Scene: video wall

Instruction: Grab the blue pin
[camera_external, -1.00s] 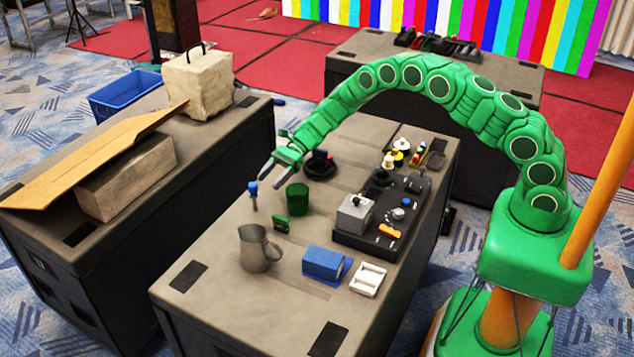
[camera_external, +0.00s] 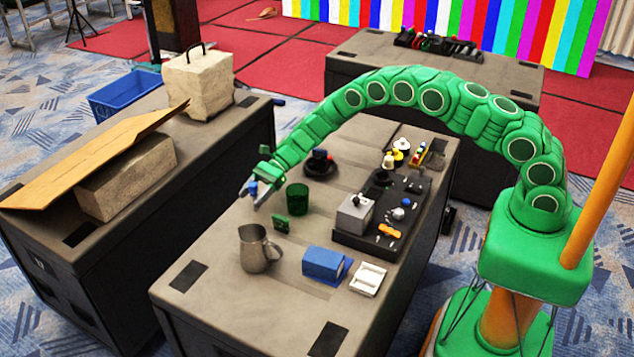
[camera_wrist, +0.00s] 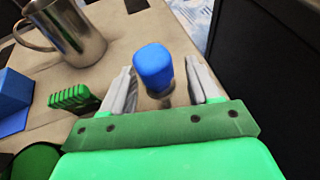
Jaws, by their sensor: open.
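The blue pin (camera_external: 253,187) stands upright near the left edge of the table, its blue head on top. In the wrist view its blue head (camera_wrist: 153,66) sits between the two fingers, with a grey shaft below partly hidden by the head. My gripper (camera_external: 252,192) is at the pin in the external view. In the wrist view my gripper (camera_wrist: 160,88) is open, one finger on each side of the pin, with a visible gap on both sides.
A metal mug (camera_external: 254,250), a small green ribbed block (camera_external: 281,224) and a green cup (camera_external: 297,199) stand close by. A blue box (camera_external: 325,263) and a white tray (camera_external: 368,280) are nearer the front. The table's left edge is close to the pin.

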